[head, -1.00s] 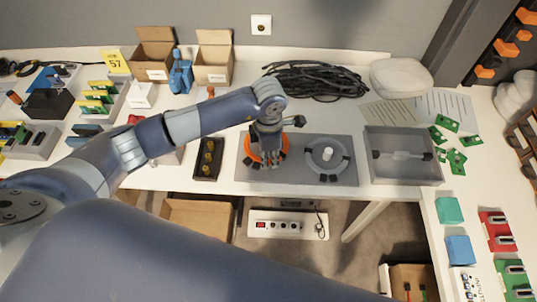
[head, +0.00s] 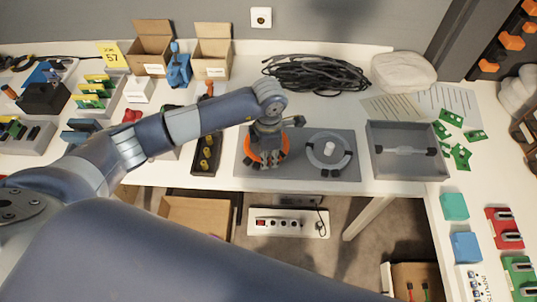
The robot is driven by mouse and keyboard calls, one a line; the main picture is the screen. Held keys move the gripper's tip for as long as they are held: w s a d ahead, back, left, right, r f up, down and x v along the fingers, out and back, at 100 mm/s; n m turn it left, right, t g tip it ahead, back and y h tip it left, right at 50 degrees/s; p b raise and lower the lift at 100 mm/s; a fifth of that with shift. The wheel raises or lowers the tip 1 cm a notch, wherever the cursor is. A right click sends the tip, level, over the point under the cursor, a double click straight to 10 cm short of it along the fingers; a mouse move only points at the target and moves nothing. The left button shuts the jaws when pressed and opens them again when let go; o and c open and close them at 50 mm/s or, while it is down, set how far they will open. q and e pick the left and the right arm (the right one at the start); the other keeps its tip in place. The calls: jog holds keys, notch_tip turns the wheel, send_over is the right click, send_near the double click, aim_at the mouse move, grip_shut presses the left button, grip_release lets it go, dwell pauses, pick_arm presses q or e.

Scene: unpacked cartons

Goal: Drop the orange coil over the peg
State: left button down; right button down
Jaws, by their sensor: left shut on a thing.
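The orange coil (head: 253,157) lies on the left part of the grey mat (head: 304,179), partly hidden by my gripper. My left gripper (head: 267,160) points down over it and is shut on the coil. The white peg (head: 328,149) stands upright on the mat to the right, in the middle of a grey ring with dark blocks. The coil is beside the peg, apart from it. Whether the coil touches the mat is hard to tell. My right gripper is not in view.
A grey tray (head: 405,171) with a light part inside stands right of the mat. A dark tray (head: 197,166) with yellow pieces is on its left. Black cables (head: 315,75) lie behind. Green boards (head: 461,155) are scattered at the right.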

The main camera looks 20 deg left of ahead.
pick_arm(q)
jog(key=shift+f+b, duration=0.8)
jog(key=shift+f, duration=0.15)
jog(key=c, duration=1.3)
grip_release()
jog(key=shift+r, duration=0.1)
notch_tip(320, 180, up, 12)
jog(key=shift+f, duration=0.1)
